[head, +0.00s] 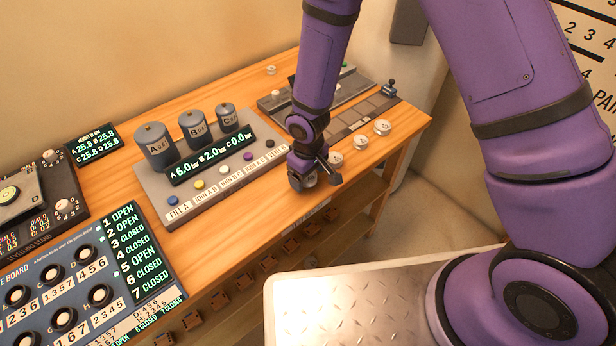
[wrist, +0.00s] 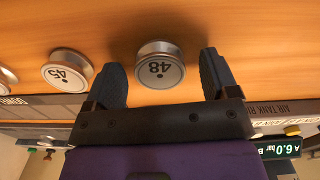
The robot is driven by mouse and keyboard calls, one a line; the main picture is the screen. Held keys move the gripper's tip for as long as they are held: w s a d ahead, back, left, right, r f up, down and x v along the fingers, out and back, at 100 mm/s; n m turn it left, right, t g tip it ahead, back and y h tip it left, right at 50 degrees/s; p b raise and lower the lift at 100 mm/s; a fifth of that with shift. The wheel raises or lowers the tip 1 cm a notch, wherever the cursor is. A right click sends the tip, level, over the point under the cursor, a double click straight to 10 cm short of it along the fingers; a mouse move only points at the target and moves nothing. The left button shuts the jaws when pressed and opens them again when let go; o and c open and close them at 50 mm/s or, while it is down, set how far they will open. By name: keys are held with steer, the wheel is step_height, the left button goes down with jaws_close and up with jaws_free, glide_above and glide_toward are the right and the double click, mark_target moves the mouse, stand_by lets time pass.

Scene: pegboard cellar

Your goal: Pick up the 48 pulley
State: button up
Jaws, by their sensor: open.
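The 48 pulley (wrist: 160,66) is a short silver disc with a pale top marked 48, which reads upside down in the wrist view. It rests on the wooden bench top. My gripper (wrist: 161,72) is open, with one dark finger on each side of the pulley. In the head view my gripper (head: 316,174) is low over the bench's front edge and hides most of this spot.
A pulley marked 45 (wrist: 68,72) sits to the left in the wrist view. In the head view several pale pulleys (head: 360,142) line the bench's right front. A panel with cylinders and a pressure display (head: 212,160) stands left of my gripper.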

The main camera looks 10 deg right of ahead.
steer(key=c, duration=1)
steer(key=shift+r, duration=0.1)
